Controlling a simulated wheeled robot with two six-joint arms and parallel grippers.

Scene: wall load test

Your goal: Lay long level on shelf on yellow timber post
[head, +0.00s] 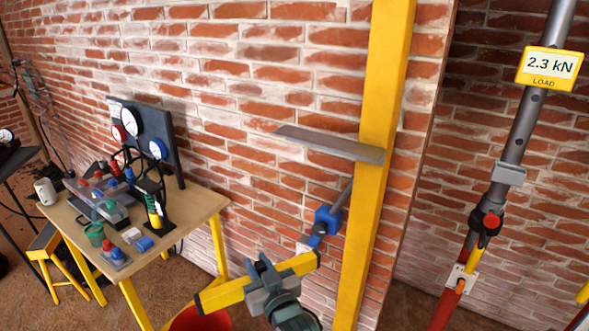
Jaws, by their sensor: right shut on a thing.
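The long level is a yellow bar (228,293) with dark ends, low in the middle of the head view. My right gripper (262,272) is shut on it near its middle; the jaws hide part of the bar. The bar slants up to the right and is held in the air. The shelf (330,143) is a thin grey plate on the yellow timber post (382,90), jutting left from it in front of the brick wall. The shelf's top looks bare. The gripper and level show well below the shelf. My left gripper is not in view.
A blue fitting (328,220) with a grey rod sits between level and post. A wooden table (193,210) with gauges and tools stands left. A red bucket (202,319) is below the level. A grey prop with a "2.3 kN" display (550,66) stands right.

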